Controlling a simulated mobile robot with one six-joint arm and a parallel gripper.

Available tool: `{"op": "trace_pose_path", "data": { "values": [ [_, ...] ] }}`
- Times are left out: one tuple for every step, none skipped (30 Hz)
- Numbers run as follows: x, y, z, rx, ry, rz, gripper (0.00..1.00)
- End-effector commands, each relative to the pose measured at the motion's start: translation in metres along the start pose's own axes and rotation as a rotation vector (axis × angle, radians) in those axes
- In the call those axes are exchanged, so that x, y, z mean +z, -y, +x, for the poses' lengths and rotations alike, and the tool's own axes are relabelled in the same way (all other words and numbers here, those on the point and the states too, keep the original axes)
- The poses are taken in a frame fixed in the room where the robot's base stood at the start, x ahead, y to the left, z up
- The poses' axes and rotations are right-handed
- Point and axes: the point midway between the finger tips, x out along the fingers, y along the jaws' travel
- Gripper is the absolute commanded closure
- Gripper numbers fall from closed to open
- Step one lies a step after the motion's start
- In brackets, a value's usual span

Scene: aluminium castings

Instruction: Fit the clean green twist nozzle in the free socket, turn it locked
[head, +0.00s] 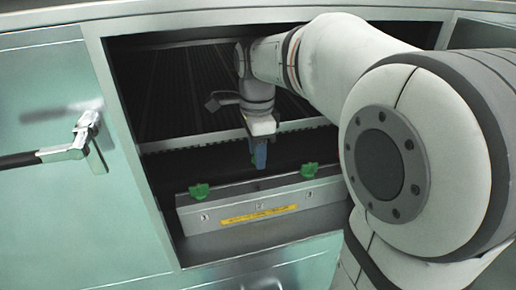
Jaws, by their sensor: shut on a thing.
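My gripper (260,163) points down inside the open cabinet, above the middle of a grey metal bar. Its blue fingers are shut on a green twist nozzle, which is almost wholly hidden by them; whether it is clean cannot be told. One green nozzle (199,191) sits on the left part of the metal bar (188,217). Another green nozzle (309,170) sits towards its right end. The free socket is not clearly seen; the fingers are over the stretch between the two seated nozzles. I cannot tell whether the held nozzle touches the bar.
A yellow label (258,214) is on the bar's front. The cabinet frame (128,140) edges the opening on the left. A pale green door (50,130) with a metal latch (82,138) is at left. A metal rail (190,143) crosses behind the bar. Dark slats are farther back.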

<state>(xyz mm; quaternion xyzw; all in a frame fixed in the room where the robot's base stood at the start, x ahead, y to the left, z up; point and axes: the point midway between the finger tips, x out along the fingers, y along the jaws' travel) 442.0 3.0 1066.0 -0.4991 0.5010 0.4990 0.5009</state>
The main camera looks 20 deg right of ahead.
Motion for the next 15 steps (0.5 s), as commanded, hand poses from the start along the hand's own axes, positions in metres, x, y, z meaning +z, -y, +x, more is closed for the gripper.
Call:
{"op": "trace_pose_path", "data": {
  "values": [
    [0.000,0.000,0.009,0.000,0.000,0.000,0.81],
    [0.000,0.000,0.012,0.000,0.000,0.000,0.81],
    [0.000,0.000,0.017,0.000,0.000,0.001,0.81],
    [0.000,0.000,0.020,0.000,0.000,0.001,0.81],
    [0.000,0.000,0.023,0.000,0.000,0.001,0.81],
    [0.001,0.000,0.027,0.000,0.000,0.001,0.81],
    [0.001,0.000,0.030,0.000,0.000,0.001,0.81],
    [0.001,0.000,0.033,0.000,0.000,0.001,0.81],
    [0.001,0.000,0.036,0.000,0.000,0.001,0.81],
    [0.001,0.000,0.039,0.000,0.000,0.001,0.81],
    [0.001,0.000,0.041,0.000,0.000,0.001,0.81],
    [0.001,0.000,0.044,0.000,0.000,0.001,0.81],
    [0.001,0.000,0.045,0.000,0.000,0.001,0.81],
    [0.001,0.000,0.047,0.000,0.000,0.000,0.81],
    [0.001,0.000,0.048,0.000,0.000,0.000,0.81]
  ]
}}
